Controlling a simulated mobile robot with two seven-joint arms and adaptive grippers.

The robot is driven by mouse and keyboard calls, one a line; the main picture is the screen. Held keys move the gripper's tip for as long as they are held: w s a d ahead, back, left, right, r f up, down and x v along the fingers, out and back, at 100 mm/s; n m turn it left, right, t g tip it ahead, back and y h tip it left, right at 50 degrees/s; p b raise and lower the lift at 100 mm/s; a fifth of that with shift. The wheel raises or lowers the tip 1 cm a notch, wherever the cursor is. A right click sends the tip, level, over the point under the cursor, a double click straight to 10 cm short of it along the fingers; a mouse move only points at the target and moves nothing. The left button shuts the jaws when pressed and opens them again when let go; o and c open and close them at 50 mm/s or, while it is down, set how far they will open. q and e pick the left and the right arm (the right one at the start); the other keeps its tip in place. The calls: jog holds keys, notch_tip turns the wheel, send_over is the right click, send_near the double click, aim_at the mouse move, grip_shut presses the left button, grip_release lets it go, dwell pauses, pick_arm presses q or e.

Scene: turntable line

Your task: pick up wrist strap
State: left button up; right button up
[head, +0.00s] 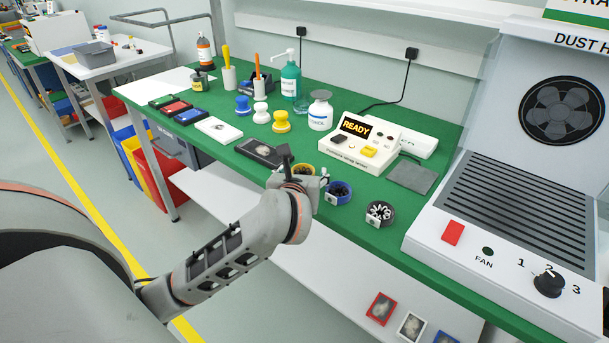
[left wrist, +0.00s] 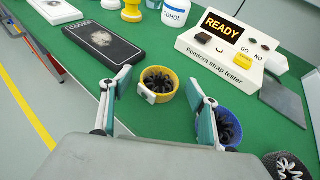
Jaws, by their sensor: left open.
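Three round bands or cups with dark coiled contents, which look like wrist straps, sit in a row on the green bench mat (head: 228,160): a yellow one (head: 304,169), a blue one (head: 338,193) and a black one (head: 379,213). In the left wrist view the yellow one (left wrist: 160,101), with a white tag, lies between and beyond the fingers of my left gripper (left wrist: 160,82). The blue one (left wrist: 227,127) is partly hidden behind the right finger. My left gripper (head: 303,181) is open and empty; in the head view it partly covers the yellow one. My right gripper is out of view.
The strap tester (head: 360,145) reading READY stands behind the straps. A black box (head: 261,152) lies to their left and a grey plate (head: 411,177) to their right. Bottles and stamp-like pieces stand farther back. A dust hood (head: 490,220) bounds the right.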

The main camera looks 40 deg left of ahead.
pick_arm(q)
jog(key=c, duration=1.1)
jog(key=shift+c, duration=0.2)
